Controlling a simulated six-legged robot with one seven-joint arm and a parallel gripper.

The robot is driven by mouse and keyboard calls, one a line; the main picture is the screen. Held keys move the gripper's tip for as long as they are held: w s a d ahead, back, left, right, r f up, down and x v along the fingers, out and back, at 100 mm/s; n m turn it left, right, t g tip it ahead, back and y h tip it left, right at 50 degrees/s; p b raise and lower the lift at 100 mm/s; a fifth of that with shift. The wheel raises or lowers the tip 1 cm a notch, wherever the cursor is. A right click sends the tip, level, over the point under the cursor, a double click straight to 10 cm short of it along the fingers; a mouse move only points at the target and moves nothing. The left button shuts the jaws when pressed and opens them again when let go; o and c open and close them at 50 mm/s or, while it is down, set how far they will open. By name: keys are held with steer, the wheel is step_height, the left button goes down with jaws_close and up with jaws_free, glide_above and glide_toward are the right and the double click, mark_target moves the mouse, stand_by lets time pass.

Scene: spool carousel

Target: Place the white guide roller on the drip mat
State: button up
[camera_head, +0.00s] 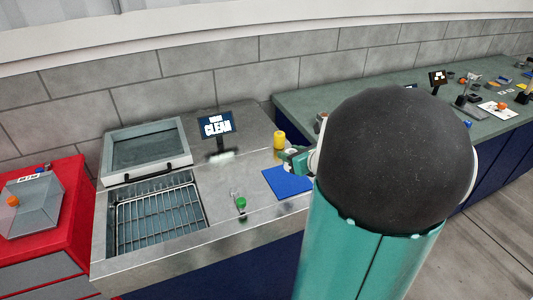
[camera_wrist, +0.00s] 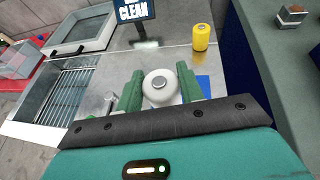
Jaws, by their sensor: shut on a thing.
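The white guide roller (camera_wrist: 160,88) has a grey metal centre on top and sits between the two green fingers of my gripper (camera_wrist: 158,92) in the wrist view. The fingers are shut on its sides. In the head view my gripper (camera_head: 296,158) shows at the left edge of my arm, which hides most of it. The blue drip mat (camera_head: 286,182) lies flat on the steel counter, just below and left of my gripper in that view. In the wrist view part of the mat (camera_wrist: 203,83) shows beside and behind the right finger. The roller's height above it is unclear.
A yellow cylinder (camera_head: 279,140) stands behind the mat. A green-topped fitting (camera_head: 240,203) stands to its left. A sink with a wire rack (camera_head: 158,215), an open lid (camera_head: 146,150) and a "CLEAN" sign (camera_head: 216,123) are farther left. A green bench (camera_head: 300,103) stands right.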

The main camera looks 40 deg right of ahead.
steer(key=w+f, duration=0.1)
steer(key=w+d+f, duration=0.1)
steer(key=f, duration=0.1)
steer(key=w+d+f, duration=0.1)
steer(key=shift+d+f, duration=0.1)
steer(key=shift+f, duration=0.1)
steer(key=shift+w+f, duration=0.1)
steer(key=shift+f, duration=1.6)
steer(key=shift+f, duration=0.2)
steer(key=o, duration=1.2)
